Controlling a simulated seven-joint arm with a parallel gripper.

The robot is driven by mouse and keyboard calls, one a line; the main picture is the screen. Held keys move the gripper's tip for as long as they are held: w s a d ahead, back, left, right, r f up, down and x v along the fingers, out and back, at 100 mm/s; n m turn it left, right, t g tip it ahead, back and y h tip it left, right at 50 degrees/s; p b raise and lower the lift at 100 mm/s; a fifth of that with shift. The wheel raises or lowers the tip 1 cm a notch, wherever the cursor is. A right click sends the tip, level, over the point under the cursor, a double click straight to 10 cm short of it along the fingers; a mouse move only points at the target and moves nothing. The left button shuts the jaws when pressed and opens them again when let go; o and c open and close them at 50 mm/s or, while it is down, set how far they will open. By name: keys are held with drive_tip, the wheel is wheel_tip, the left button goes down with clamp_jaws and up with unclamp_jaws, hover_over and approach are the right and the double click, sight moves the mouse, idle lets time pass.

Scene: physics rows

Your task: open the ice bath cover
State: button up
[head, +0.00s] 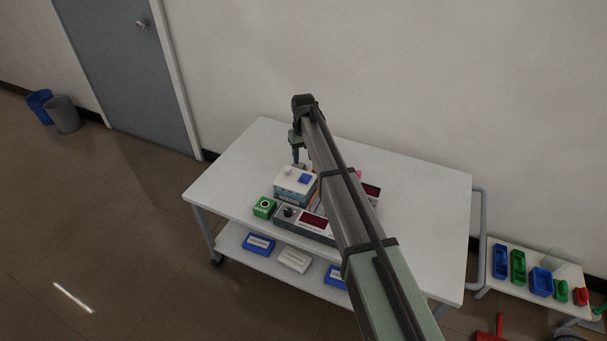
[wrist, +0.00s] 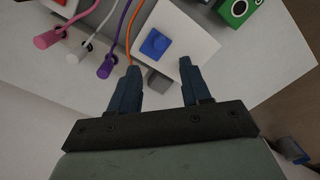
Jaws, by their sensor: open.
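A small box with a blue-grey body (head: 291,197) and a white top stands on the white table; I take it for the ice bath. Its white cover (head: 286,176) lies flat on it and carries a raised blue square (head: 304,178). In the wrist view the white cover (wrist: 186,38) and blue square (wrist: 154,43) lie ahead of the fingers. A grey block (wrist: 158,82) sticks out at the cover's near edge. My gripper (wrist: 159,69) is open, with its fingers either side of this block; contact is unclear. In the head view my gripper (head: 297,163) points down behind the box.
A green box (head: 264,207) and a grey instrument with a red display (head: 313,221) stand in front of the box. The table's left part (head: 232,180) is clear.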

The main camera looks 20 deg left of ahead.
sight(304, 176)
wheel_tip(304, 176, down, 9)
drive_tip(key=shift+f, duration=0.1)
idle(0.3)
clamp_jaws()
idle(0.5)
